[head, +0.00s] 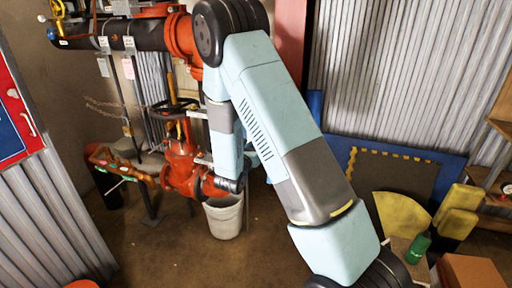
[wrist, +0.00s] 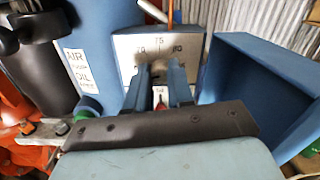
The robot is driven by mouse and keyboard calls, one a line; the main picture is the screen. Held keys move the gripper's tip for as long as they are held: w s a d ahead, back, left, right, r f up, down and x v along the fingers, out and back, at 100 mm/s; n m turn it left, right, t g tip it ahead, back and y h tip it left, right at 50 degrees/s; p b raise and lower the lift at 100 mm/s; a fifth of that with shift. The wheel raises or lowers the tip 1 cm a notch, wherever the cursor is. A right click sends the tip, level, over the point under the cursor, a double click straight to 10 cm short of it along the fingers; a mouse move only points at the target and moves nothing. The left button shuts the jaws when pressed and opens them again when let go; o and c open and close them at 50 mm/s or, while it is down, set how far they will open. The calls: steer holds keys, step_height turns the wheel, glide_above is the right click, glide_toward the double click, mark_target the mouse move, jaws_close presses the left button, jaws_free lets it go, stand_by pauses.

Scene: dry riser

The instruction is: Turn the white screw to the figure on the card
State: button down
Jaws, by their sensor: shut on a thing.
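In the wrist view, my gripper (wrist: 160,75) reaches with its two blue fingers to a pale dial plate (wrist: 126,44). The plate carries the figures 70, 75 and 80, with 75 at the top. The fingers are shut on the white screw at the middle of the plate, and they hide nearly all of it. A small red and white part (wrist: 159,98) shows low between the fingers. I cannot read where the screw points. In the head view my arm hides the dial plate. No card with a readable figure can be made out.
A blue open box (wrist: 262,85) stands close on the right in the wrist view. A blue cylinder with an AIR and OIL label (wrist: 78,72) is on the left. In the head view, red valves (head: 182,165) and a white bucket (head: 224,218) are near my wrist.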

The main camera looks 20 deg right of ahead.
steer(key=shift+d+f, duration=0.1)
stand_by(0.3)
steer(key=c, duration=1)
jaws_free()
steer(key=v, duration=1.4)
steer(key=shift+d, duration=0.1)
